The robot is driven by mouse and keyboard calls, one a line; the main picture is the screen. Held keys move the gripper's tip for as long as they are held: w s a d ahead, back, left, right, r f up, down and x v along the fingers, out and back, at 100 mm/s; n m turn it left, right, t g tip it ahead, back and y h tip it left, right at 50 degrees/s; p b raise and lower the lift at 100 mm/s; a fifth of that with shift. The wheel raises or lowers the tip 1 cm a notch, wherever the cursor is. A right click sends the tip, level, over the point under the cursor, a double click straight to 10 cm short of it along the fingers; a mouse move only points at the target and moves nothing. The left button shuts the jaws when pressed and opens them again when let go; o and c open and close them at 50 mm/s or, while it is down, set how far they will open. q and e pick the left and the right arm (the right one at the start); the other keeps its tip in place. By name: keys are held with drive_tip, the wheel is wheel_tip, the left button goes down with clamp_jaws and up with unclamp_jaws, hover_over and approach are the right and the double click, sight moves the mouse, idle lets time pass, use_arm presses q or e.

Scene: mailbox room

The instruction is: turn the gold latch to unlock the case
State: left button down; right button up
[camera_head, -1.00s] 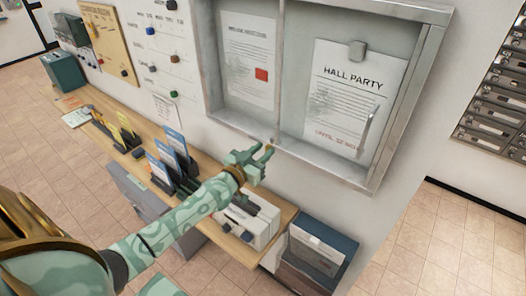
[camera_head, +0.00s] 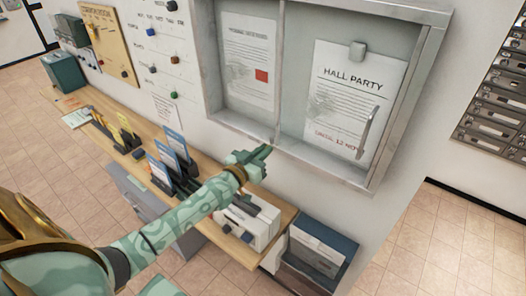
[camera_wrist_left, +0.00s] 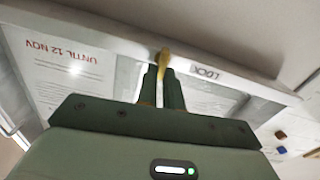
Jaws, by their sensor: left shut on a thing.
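The wall-mounted notice case (camera_head: 330,171) has a grey metal frame and two panes with paper notices behind them. My left gripper (camera_head: 262,153) is at the bottom rail of the case, near the middle divider. In the left wrist view, the fingers of my left gripper (camera_wrist_left: 161,84) are shut on the gold latch (camera_wrist_left: 164,59), which sticks out from the rail beside the word LOCK (camera_wrist_left: 205,72). In the head view my fingers hide the latch. My right gripper is not in view.
A silver handle (camera_head: 367,130) is on the right pane. Below the case is a wooden counter (camera_head: 237,250) with brochure holders (camera_head: 160,178) and a white device (camera_head: 262,222). A dark box (camera_head: 322,250) stands at its right end. Mailboxes (camera_head: 497,105) hang at the far right.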

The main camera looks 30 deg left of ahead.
use_arm(q)
drive_tip(key=shift+a+f+n+b, duration=0.15)
drive_tip(key=shift+a+f+n, duration=0.05)
drive_tip(key=shift+n, duration=2.65)
drive_tip(key=shift+a+f+n+b, duration=0.1)
drive_tip(key=shift+a+f+n, duration=0.1)
drive_tip(key=shift+n, duration=2.6)
drive_tip(key=shift+a+f+n+b, duration=0.15)
drive_tip(key=shift+a+f+n, duration=0.05)
drive_tip(key=shift+n, duration=2.65)
drive_tip(key=c, duration=1.5)
unclamp_jaws()
drive_tip(key=shift+c, duration=0.2)
drive_tip(key=s+a, duration=0.1)
drive_tip(key=s, duration=1.5)
drive_tip(key=shift+s+a, duration=0.15)
